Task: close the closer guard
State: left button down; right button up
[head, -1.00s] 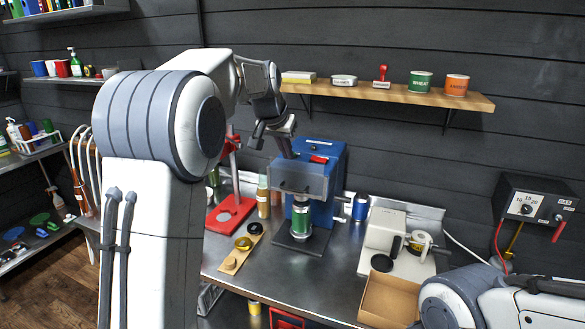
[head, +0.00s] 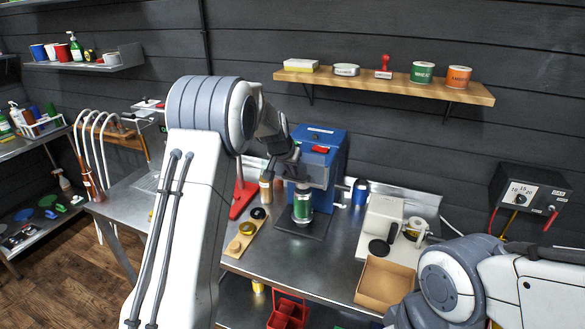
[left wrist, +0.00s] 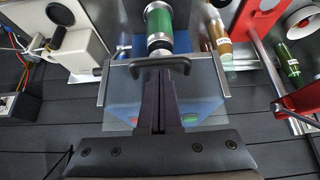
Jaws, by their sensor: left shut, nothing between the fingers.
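The closer is a blue machine (head: 325,150) on the steel bench, with a green can (head: 302,204) standing upright at its front. Its clear guard (head: 316,174) is in front of the machine, above the can. In the left wrist view the guard (left wrist: 120,108) is a see-through panel with metal side rails and a dark bar handle (left wrist: 117,67). My left gripper (head: 294,164) is at the guard's front. Its shut, empty fingers (left wrist: 160,76) lie over the panel, tips near the handle; contact is unclear. My right gripper is out of view.
A wooden board with small round items (head: 246,229) lies left of the closer. A cardboard box (head: 386,284) and a white device (head: 384,217) stand to the right. A red stand (head: 243,197) is behind left. A wall shelf (head: 400,87) hangs above.

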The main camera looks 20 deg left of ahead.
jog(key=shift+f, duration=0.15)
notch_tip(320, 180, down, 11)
jog(key=b, duration=1.1)
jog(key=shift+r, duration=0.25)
